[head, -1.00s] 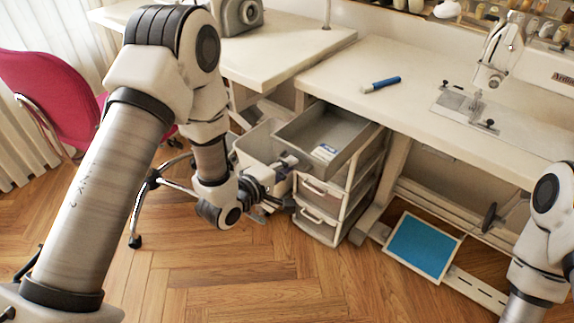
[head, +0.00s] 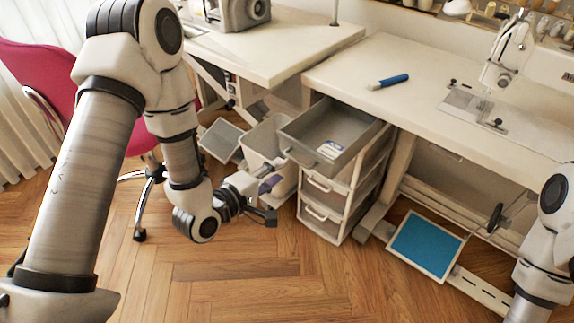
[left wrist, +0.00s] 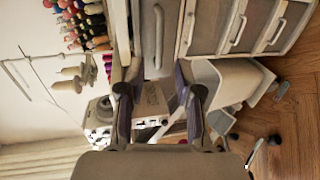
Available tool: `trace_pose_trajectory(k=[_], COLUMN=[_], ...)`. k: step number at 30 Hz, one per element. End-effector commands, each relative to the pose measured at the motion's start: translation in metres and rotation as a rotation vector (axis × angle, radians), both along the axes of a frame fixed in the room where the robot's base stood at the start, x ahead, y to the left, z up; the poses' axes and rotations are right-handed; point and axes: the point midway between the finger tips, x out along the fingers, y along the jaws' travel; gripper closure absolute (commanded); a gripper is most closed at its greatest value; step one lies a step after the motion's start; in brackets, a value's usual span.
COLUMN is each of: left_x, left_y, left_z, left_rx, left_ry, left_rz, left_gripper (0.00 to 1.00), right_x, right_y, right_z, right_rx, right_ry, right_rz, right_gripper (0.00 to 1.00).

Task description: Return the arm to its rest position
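My left arm comes in from the left in the head view. My left gripper (head: 268,194) is in front of the drawer unit, low and to the left of the pulled-out top drawer (head: 350,155), apart from it. In the left wrist view the gripper's two fingers (left wrist: 160,105) stand apart with nothing held between them. Only a link of my right arm shows at the right edge of the head view; my right gripper is out of view.
The drawer holds a small white and blue item (head: 330,149). A grey bin (head: 262,140) stands left of the drawer unit. A sewing table (head: 430,75) with a blue marker-like item (head: 388,82) is behind. A blue panel (head: 425,245) lies below. Wooden floor in front is clear.

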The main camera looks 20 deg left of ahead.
Motion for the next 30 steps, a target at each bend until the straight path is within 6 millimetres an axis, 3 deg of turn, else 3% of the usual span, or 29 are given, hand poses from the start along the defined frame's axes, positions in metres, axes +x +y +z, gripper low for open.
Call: trace_pose_trajectory(k=[17, 20, 23, 24, 27, 30], left_x=[-0.009, -0.024, -0.056, -0.074, -0.127, -0.179], left_y=[0.002, -0.006, -0.012, -0.011, -0.003, 0.011], left_z=[-0.005, -0.037, -0.1, -0.129, -0.191, -0.231], left_rx=[0.002, 0.014, 0.093, 0.18, 0.454, 0.715], left_ry=[0.013, 0.085, 0.249, 0.332, 0.529, 0.691], left_rz=[-0.003, -0.025, -0.043, -0.063, -0.176, -0.352], left_gripper=[0.65, 0.65, 0.65, 0.65, 0.65, 0.65], right_x=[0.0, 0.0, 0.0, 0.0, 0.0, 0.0], right_y=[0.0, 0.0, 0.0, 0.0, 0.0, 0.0], right_z=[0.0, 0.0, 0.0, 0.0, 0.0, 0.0], right_rx=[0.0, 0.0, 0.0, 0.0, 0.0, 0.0], right_ry=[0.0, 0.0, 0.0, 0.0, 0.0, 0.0], right_rz=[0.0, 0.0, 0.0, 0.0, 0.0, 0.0], right_gripper=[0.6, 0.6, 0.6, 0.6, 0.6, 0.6])
